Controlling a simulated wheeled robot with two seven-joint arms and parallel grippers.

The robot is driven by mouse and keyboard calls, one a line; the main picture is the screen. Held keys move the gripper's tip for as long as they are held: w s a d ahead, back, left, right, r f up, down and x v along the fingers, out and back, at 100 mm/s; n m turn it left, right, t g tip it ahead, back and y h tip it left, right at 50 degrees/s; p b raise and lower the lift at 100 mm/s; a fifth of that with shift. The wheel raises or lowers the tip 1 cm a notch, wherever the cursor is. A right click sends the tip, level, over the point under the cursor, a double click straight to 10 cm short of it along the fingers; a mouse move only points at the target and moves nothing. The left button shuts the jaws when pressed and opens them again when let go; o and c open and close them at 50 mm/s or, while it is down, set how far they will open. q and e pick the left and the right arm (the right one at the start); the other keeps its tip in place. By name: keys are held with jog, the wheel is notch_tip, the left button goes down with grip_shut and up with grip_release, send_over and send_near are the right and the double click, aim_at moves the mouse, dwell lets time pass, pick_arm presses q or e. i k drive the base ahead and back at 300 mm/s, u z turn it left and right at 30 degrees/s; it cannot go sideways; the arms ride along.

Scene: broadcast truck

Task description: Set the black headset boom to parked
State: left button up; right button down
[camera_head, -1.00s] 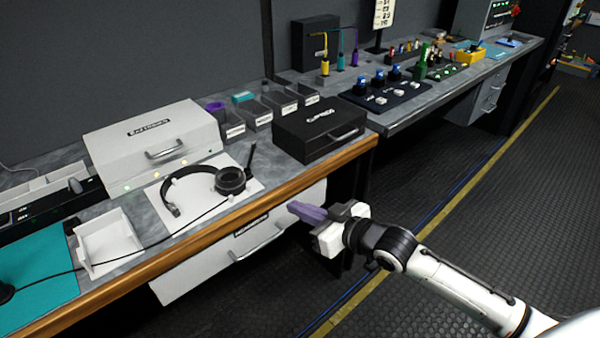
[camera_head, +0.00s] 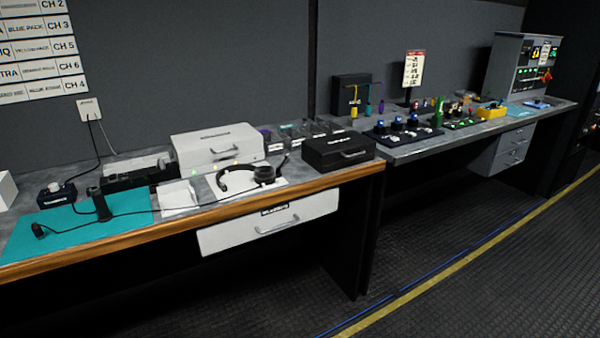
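The black headset (camera_head: 264,174) lies on a white sheet (camera_head: 279,184) on the grey-topped bench with the wooden front edge. Its band curves to the left and an ear cup is at the right. A thin black boom (camera_head: 283,162) stands up and to the right from that ear cup. It is too small to tell its exact setting. Neither of my grippers is in view.
A white case (camera_head: 215,145) stands behind the headset and a black case (camera_head: 338,152) to its right. A white tray (camera_head: 177,196) and a teal mat (camera_head: 75,228) are to the left. A white drawer (camera_head: 268,222) is below. The floor in front is clear.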

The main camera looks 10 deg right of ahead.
aim_at(278, 170)
jog(key=u, duration=0.6)
jog(key=k, duration=0.2)
jog(key=z, duration=1.7)
jog(key=i, duration=0.9)
jog(key=u, duration=0.65)
jog(key=i, duration=0.85)
jog(key=u, duration=0.9)
